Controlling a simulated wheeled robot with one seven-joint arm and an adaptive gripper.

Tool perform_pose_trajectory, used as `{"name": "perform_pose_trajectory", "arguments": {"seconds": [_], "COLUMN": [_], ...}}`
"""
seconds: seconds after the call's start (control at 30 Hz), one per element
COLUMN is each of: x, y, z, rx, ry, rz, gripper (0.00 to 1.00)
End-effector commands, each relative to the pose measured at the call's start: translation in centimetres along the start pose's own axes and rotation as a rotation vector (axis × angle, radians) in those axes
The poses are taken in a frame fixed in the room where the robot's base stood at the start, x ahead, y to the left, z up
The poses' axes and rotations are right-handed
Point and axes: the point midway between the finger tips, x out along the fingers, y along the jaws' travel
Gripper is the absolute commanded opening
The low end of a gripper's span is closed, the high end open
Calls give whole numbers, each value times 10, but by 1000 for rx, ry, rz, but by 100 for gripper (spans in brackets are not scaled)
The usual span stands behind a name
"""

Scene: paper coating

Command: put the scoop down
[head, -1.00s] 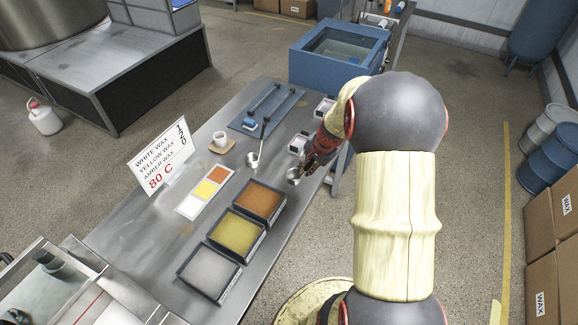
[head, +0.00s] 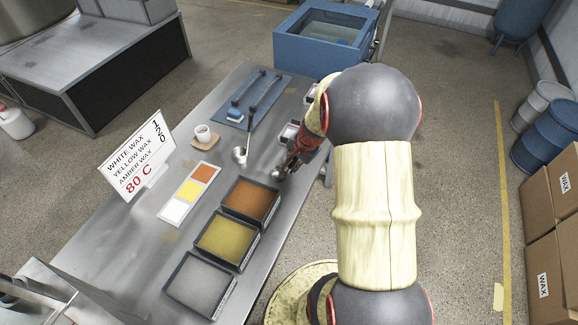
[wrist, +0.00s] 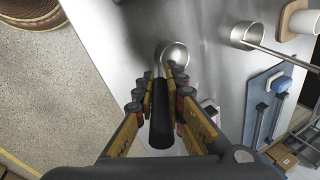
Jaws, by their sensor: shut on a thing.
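My gripper (head: 291,162) is over the right edge of the metal table, beyond the amber wax tray. In the wrist view my gripper (wrist: 165,84) has its fingers on both sides of the scoop (wrist: 161,124), shut on its black handle. The scoop's round metal bowl (wrist: 174,55) sticks out past the fingertips, above or on the bare tabletop; I cannot tell whether it touches. In the head view the bowl (head: 278,173) shows just below the fingers, and the handle is mostly hidden.
A blue mat (head: 250,100) with tools lies farther back.

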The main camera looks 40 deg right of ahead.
Motion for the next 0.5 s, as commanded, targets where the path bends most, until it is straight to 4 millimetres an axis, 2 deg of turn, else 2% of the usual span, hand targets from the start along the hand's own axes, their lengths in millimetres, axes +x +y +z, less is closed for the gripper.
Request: {"name": "perform_pose_trajectory", "arguments": {"seconds": [0.27, 0.3, 0.5], "x": [1, 1, 1], "y": [0, 0, 0], "z": [0, 0, 0], "rx": [0, 0, 0], "ry": [0, 0, 0], "rz": [0, 0, 0], "gripper": [0, 13, 25]}}
